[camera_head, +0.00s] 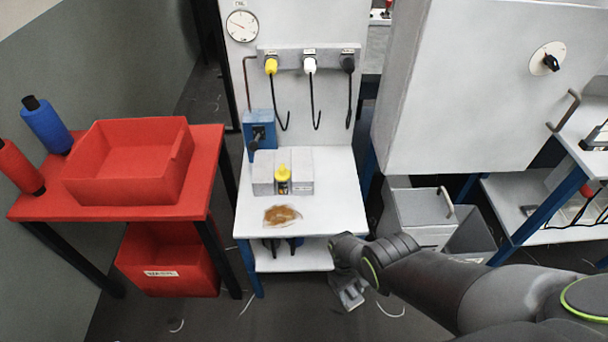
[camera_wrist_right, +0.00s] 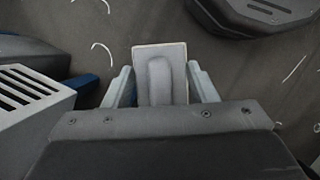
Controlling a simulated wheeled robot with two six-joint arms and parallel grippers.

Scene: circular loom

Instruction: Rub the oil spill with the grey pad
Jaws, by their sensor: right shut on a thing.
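The oil spill is a brown patch (camera_head: 283,215) on the white table top (camera_head: 335,205), in front of a yellow-capped bottle. My right gripper (camera_head: 345,288) hangs low beside the front right corner of this table, apart from the spill. In the right wrist view my right gripper (camera_wrist_right: 160,88) is shut on the grey pad (camera_wrist_right: 160,52), a pale plate with a raised grip between the fingers. In the head view the pad is small and hard to make out at the gripper's end. My left gripper is not in view.
A yellow-capped bottle (camera_head: 283,178) stands in a grey block holder (camera_head: 262,182) behind the spill. A red table (camera_head: 140,212) with a red bin (camera_head: 128,165) is at the left. A grey bin (camera_head: 420,210) stands to the right. Floor is open in front.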

